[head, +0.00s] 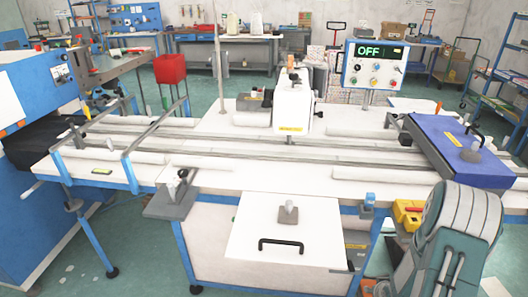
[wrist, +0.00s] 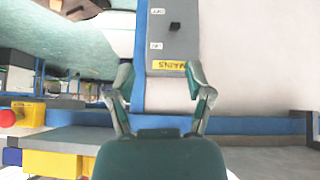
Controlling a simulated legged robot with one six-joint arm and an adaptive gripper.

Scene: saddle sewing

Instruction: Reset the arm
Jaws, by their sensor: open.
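My gripper (wrist: 160,85) is open and empty in the wrist view, its two green-grey fingers spread apart. Behind the fingers in that view are a blue edge and a grey panel (wrist: 178,30) with a small black switch and a yellow label reading MAINS. In the head view my folded grey-green arm rises at the lower right, in front of the saddle sewing bench (head: 350,125). The gripper's fingertips cannot be made out there.
A control box (head: 374,66) reading OFF stands behind the bench. A white sewing head (head: 293,103) sits mid-bench, and a blue box (head: 458,150) lies at the right end. A white panel with a black handle (head: 282,243) is on the front. Green floor shows at lower left.

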